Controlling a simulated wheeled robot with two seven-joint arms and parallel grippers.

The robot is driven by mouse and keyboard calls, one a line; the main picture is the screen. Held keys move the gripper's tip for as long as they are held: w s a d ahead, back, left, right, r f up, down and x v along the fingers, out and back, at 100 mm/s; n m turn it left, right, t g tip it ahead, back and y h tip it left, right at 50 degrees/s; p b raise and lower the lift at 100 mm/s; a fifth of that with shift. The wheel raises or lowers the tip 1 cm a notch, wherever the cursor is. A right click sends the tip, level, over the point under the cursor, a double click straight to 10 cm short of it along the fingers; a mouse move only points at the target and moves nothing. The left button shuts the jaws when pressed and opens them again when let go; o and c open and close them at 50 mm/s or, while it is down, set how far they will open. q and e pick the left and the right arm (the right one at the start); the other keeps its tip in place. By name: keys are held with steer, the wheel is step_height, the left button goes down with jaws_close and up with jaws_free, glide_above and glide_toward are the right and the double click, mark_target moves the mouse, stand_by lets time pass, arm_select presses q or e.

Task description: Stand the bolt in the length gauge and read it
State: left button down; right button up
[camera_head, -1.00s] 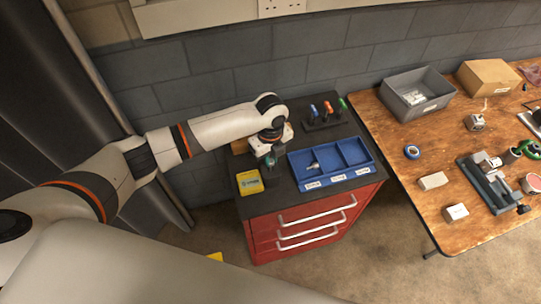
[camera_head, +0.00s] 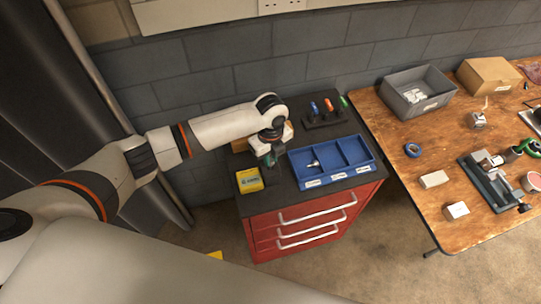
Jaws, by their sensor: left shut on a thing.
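My left gripper (camera_head: 269,160) is over the dark top of the red drawer cabinet, just left of the blue tray. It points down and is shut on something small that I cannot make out. No gauge scale is readable. My right gripper is not in view.
A yellow box (camera_head: 249,181) sits at the cabinet's front left. A rack with coloured handles (camera_head: 325,119) stands behind the tray. To the right, a wooden table (camera_head: 405,175) holds a grey bin (camera_head: 416,106), a cardboard box (camera_head: 489,74), blue tape (camera_head: 412,150) and a vise-like fixture (camera_head: 488,182).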

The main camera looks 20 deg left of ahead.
mark_target(271, 160)
arm_select(q)
steer(key=shift+f+b, duration=0.7)
steer(key=shift+f, duration=0.6)
steer(key=c, duration=1.2)
jaws_free()
steer(key=shift+c, duration=0.2)
step_height(271, 160, up, 12)
steer(key=b, duration=0.1)
steer(key=shift+b, duration=0.3)
